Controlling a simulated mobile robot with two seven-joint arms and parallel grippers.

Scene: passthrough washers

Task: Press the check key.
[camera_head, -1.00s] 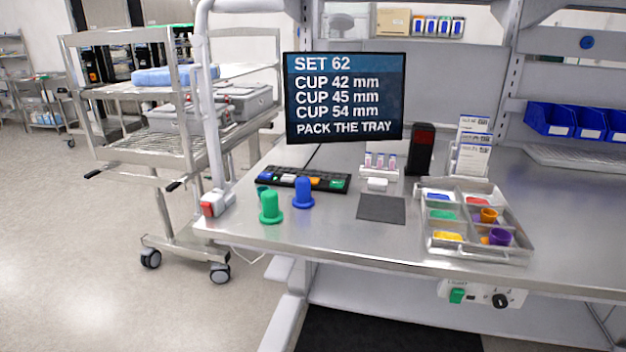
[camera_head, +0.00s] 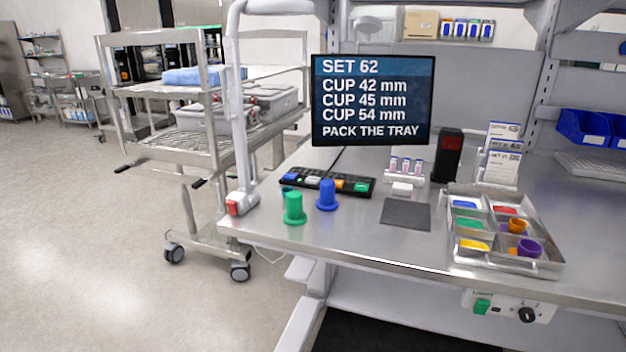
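A black keyboard (camera_head: 327,183) with coloured keys lies on the steel table behind the pegs. It has blue, white, orange and green keys. The green key (camera_head: 361,187) is at its right end. Which key is the check key I cannot read at this size. The monitor (camera_head: 373,101) above reads SET 62, CUP 42 mm, CUP 45 mm, CUP 54 mm, PACK THE TRAY. Neither of my grippers shows in the head view.
A green peg (camera_head: 294,208) and a blue peg (camera_head: 327,195) stand in front of the keyboard. A grey mat (camera_head: 405,214) lies to the right. A divided tray (camera_head: 456,252) holds orange and purple cups. A black block (camera_head: 447,155) stands behind. A wire cart (camera_head: 200,143) is left of the table.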

